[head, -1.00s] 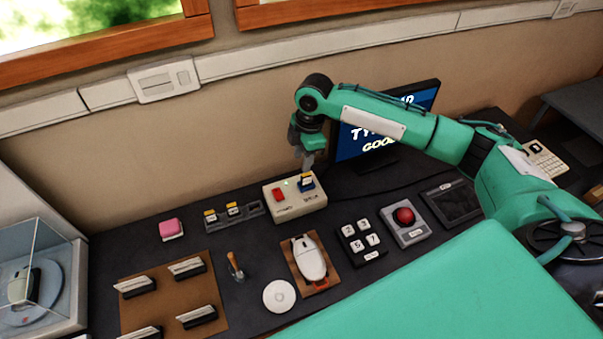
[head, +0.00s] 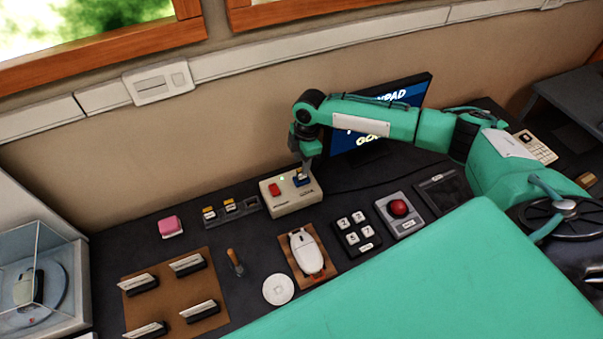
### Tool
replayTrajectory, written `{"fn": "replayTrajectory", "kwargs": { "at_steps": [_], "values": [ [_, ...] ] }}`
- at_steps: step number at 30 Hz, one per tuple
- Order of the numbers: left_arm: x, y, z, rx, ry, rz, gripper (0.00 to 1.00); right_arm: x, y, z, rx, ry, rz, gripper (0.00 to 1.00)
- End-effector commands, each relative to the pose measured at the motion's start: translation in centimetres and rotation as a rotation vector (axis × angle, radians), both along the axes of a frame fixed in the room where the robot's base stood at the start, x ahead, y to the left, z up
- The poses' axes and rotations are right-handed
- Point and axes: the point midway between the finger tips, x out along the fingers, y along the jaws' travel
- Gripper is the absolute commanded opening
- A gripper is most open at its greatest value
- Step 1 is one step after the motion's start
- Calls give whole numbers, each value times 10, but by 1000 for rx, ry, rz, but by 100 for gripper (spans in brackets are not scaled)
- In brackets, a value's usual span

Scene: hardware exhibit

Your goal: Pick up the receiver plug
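The likely receiver plug (head: 302,180), a small dark blue piece, stands in the right part of a cream box (head: 291,201) with a red switch and a lit green light. My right gripper (head: 304,171) points down at it from above, with the fingertips at the plug's top. The fingers cover part of the plug, and I cannot tell whether they grip it. My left gripper is not in view.
A holder (head: 238,213) with two yellow-topped plugs lies left of the box. A mouse on a brown pad (head: 297,268), a keypad (head: 345,246) and a red trackball (head: 398,207) stand in front. A monitor (head: 421,88) stands behind my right arm.

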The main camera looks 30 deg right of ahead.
Motion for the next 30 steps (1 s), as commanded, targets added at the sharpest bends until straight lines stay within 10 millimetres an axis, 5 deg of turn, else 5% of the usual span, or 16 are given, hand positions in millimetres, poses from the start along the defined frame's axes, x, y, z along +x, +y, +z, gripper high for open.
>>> {"fn": "replayTrajectory", "kwargs": {
  "at_steps": [9, 16, 23, 30],
  "values": [
    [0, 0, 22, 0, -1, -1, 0, -3, 0, -37, -1, 1, -1, 40],
    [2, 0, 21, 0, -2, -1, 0, -3, 0, -40, 0, 0, 0, 40],
    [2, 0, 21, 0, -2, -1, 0, -3, 0, -40, 0, 0, 0, 0],
    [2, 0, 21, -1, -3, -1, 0, -3, 0, -40, 0, 0, 0, 0]
  ]
}}
